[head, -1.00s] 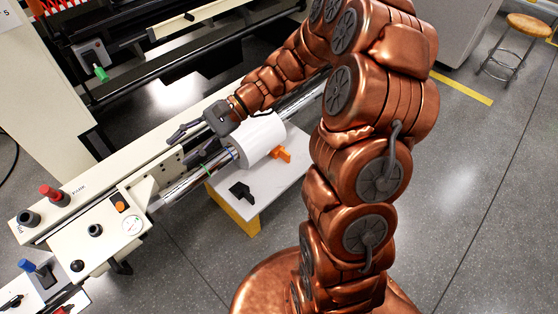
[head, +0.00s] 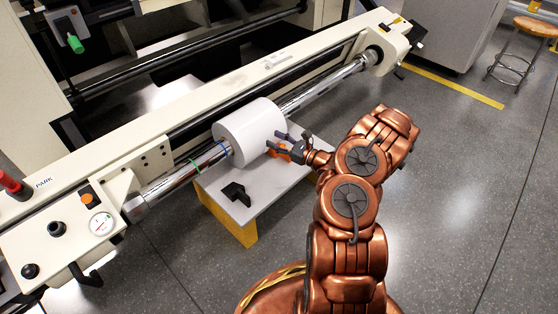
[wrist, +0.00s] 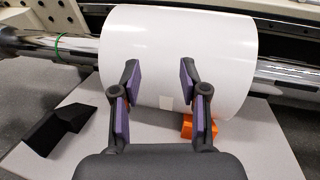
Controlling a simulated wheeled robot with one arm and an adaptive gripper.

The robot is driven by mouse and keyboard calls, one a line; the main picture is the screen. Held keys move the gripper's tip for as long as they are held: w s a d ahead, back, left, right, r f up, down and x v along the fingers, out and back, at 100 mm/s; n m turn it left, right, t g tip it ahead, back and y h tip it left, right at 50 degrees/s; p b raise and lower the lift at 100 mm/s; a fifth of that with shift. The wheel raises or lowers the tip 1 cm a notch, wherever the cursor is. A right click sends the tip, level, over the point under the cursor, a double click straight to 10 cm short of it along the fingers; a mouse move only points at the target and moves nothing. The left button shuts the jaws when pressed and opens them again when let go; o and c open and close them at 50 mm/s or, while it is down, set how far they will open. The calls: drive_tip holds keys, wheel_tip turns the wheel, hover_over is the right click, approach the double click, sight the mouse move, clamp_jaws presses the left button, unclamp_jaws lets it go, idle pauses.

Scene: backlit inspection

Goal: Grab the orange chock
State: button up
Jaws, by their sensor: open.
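The orange chock (head: 282,149) sits on the light grey platform top (head: 213,187), close against the near side of the white roll (head: 250,128). My gripper (head: 291,142) is at the chock in the head view and partly covers it. In the wrist view, my gripper (wrist: 160,85) is open with its two fingers pointing toward the white roll. In that view the orange chock (wrist: 198,127) lies at the right finger, partly hidden behind it, not centred between the fingers. Whether the finger touches it I cannot tell.
A black chock (head: 236,193) lies on the platform to the left; it also shows in the wrist view (wrist: 57,128). A shiny bar (head: 183,178) runs through the roll, held by the cream machine frame. Open grey floor lies to the right.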

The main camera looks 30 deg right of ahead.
sight(282, 146)
drive_tip(key=s+d+f+m+h, duration=0.1)
drive_tip(key=d+f, duration=0.1)
drive_tip(key=f, duration=0.1)
drive_tip(key=d+f+m+h+b, duration=0.1)
drive_tip(key=d+f, duration=0.2)
drive_tip(key=s+d+f+m+h+b, duration=0.1)
drive_tip(key=d+f, duration=0.1)
drive_tip(key=f, duration=0.1)
drive_tip(key=shift+s+d+f+t+h, duration=0.15)
drive_tip(key=shift+s+f+t+h, duration=0.15)
drive_tip(key=shift+h, duration=0.1)
drive_tip(key=shift+w+d+f, duration=0.1)
drive_tip(key=shift+d+f, duration=0.05)
drive_tip(key=shift+b+x, duration=0.65)
drive_tip(key=shift+x, duration=0.5)
drive_tip(key=b+x, duration=0.3)
drive_tip(key=x, duration=0.1)
drive_tip(key=shift+w+f, duration=0.1)
drive_tip(key=shift+f, duration=0.25)
drive_tip(key=shift+w+r, duration=0.15)
drive_tip(key=shift+w, duration=0.3)
drive_tip(key=shift+a, duration=0.25)
drive_tip(key=shift+c, duration=0.2)
drive_tip(key=shift+w+r, duration=0.1)
drive_tip(key=shift+r, duration=0.1)
clamp_jaws()
